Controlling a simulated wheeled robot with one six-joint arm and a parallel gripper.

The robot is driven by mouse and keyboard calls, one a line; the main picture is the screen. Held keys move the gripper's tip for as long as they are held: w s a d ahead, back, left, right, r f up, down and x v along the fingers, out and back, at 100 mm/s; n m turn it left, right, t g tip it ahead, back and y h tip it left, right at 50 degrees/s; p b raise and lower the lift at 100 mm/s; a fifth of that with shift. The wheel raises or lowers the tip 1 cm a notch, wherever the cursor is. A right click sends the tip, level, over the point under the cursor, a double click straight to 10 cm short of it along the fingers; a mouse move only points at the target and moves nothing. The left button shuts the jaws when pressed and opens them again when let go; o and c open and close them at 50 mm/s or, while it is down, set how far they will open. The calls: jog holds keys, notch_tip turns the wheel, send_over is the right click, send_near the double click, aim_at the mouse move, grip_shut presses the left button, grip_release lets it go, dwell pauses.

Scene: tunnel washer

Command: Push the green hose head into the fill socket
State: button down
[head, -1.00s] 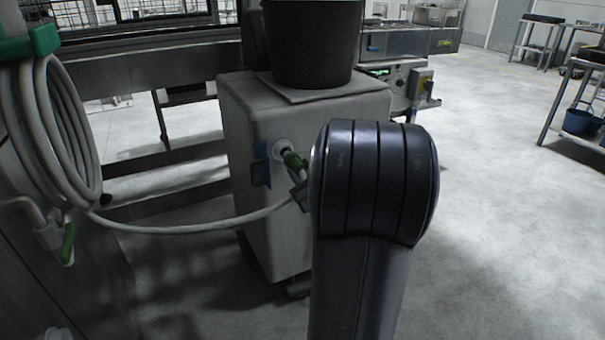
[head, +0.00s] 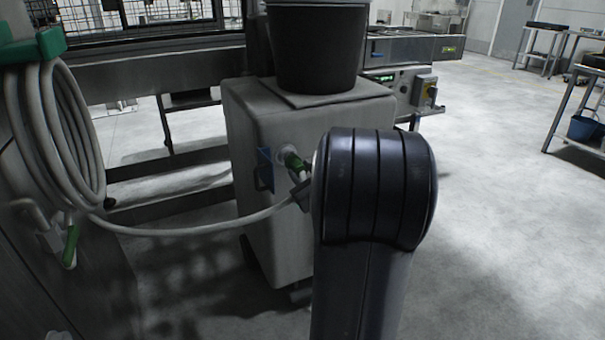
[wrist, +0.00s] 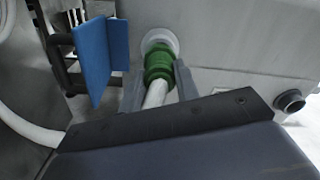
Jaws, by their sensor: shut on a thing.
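The green hose head (head: 293,160) is at the fill socket (head: 285,155) on the side of the grey cabinet (head: 277,215). In the wrist view the green hose head (wrist: 158,64) points at the white round socket (wrist: 160,38), and its front end meets the socket's ring. I cannot tell how deep it sits. My gripper (wrist: 159,80) is shut on the hose head, one finger on each side. In the head view my arm hides most of the gripper. The white hose (head: 190,231) runs from the hose head to a coil at the left.
A blue plate (wrist: 93,58), also in the head view (head: 264,168), stands out just left of the socket. The coiled hose (head: 55,140) hangs from a green holder (head: 50,43). A dark bucket (head: 318,50) stands on the cabinet.

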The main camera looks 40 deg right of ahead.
jog(key=shift+w+d, duration=0.1)
jog(key=shift+w, duration=0.25)
dwell(0.7)
jog(key=c, duration=1)
grip_release()
jog(key=shift+s, duration=0.15)
jog(key=p+v, duration=0.1)
jog(key=v, duration=0.9)
jog(key=shift+s, duration=0.25)
jog(key=b+x, duration=0.1)
jog(key=x, duration=1)
jog(key=shift+s+a, duration=0.2)
jog(key=shift+s, duration=0.15)
